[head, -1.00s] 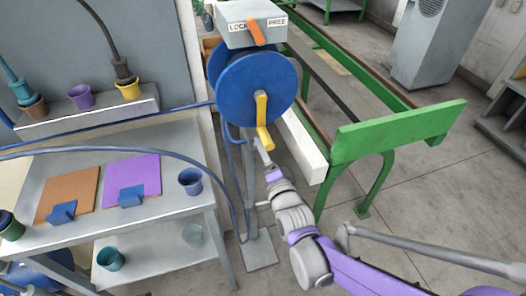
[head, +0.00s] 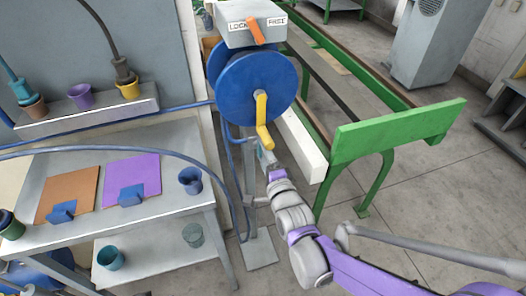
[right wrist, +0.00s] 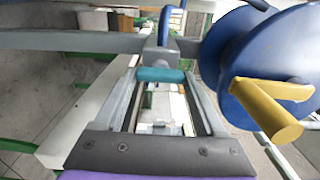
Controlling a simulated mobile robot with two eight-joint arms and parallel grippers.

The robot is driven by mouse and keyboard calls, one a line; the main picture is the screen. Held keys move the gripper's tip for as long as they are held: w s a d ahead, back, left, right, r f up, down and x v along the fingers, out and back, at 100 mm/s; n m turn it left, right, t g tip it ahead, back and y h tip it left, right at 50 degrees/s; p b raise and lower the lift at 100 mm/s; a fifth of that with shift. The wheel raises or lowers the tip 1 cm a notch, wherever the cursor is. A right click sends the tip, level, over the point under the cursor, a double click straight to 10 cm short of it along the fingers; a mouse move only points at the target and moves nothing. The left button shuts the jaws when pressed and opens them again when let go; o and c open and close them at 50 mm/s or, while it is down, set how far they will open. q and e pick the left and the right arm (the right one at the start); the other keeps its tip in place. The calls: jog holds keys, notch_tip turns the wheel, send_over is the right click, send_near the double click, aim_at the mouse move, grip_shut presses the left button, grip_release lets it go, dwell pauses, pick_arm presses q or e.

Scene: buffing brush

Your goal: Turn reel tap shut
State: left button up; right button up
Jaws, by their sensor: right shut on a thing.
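The blue hose reel (head: 245,88) with its yellow crank (head: 262,112) stands on a grey post in the middle of the head view. In the right wrist view the reel (right wrist: 232,62) and crank (right wrist: 268,105) are at the right. The tap's teal handle (right wrist: 160,75) lies crosswise between my right fingertips, below the reel; a grey pipe is just behind it. My right gripper (head: 265,154) is shut on this handle, seen small beneath the crank in the head view. The tap's body is mostly hidden there. My left gripper is out of view.
A green-framed bench (head: 398,132) stands close on the right. A grey table (head: 180,142) with pads and cups is at the left. A blue hose crosses it.

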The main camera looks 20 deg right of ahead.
jog(key=o, duration=1.3)
jog(key=s, duration=0.5)
jog(key=s+p, duration=0.1)
jog(key=s, duration=0.5)
jog(key=shift+d, duration=0.2)
